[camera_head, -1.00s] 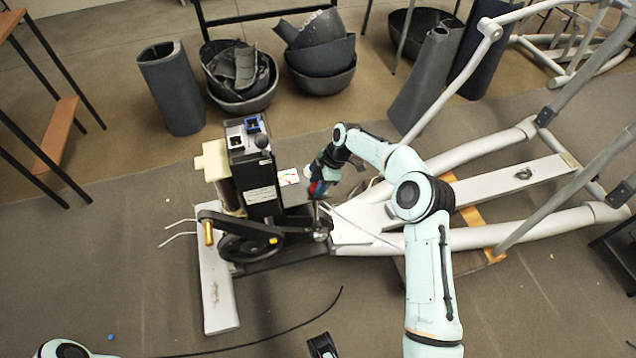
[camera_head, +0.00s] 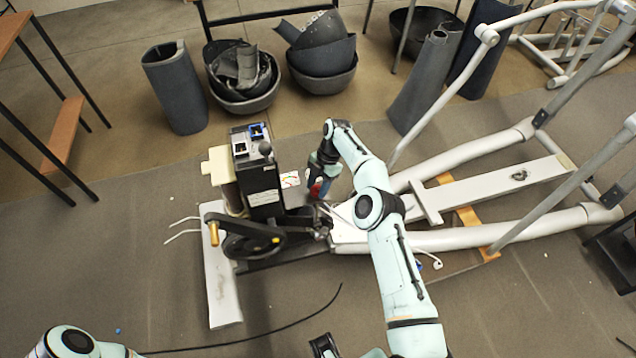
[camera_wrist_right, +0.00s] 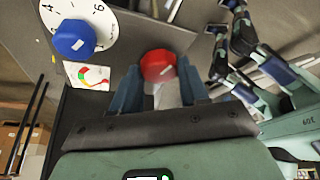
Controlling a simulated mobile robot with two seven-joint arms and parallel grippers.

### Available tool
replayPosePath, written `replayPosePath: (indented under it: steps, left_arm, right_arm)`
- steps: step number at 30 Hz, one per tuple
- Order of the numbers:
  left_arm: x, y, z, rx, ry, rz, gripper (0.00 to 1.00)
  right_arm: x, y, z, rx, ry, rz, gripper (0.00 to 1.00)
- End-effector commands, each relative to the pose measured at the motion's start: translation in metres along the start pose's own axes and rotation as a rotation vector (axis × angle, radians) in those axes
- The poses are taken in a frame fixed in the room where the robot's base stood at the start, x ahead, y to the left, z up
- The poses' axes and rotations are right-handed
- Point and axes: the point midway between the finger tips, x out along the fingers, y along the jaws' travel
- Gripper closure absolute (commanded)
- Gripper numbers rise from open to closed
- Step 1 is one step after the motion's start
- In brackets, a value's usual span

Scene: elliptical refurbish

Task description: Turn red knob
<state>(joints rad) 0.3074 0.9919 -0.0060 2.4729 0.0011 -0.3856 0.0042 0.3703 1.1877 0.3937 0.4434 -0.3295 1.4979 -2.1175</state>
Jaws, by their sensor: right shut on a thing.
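The red knob (camera_wrist_right: 158,66) shows in the right wrist view, with a pale mark on its face. My right gripper (camera_wrist_right: 160,80) is shut on it, with one dark blue finger on either side. In the head view a small red patch of the knob (camera_head: 316,189) shows at my right gripper (camera_head: 320,183), beside the black machine housing (camera_head: 262,185); the fingers largely hide the knob there. My left arm (camera_head: 75,345) shows at the bottom left of the head view. A dark part at the bottom edge may be its gripper, but its jaws are unclear.
A blue knob (camera_wrist_right: 74,39) on a white numbered dial and a coloured gauge label (camera_wrist_right: 87,75) sit beside the red knob. A crank wheel (camera_head: 250,238) and white frame bars (camera_head: 470,192) lie around the machine. Dark bowls (camera_head: 242,80) stand behind it.

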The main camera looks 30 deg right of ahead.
Motion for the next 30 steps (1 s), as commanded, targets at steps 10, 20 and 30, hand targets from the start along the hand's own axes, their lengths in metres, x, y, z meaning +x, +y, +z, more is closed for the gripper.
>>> replayPosePath:
  steps: [10, 20, 30]
  left_arm:
    - [-0.001, 0.001, 0.0, 0.0, 0.0, 0.0, 0.57]
    - [-0.001, 0.001, 0.0, 0.0, 0.0, 0.0, 0.57]
    - [-0.012, 0.005, -0.001, 0.002, 0.004, 0.002, 0.57]
  right_arm:
    - [0.001, 0.0, 0.001, -0.008, -0.002, -0.004, 0.86]
    - [0.001, 0.0, 0.001, -0.007, -0.001, -0.003, 0.32]
    - [-0.019, 0.002, 0.0, -0.007, -0.003, 0.001, 0.32]
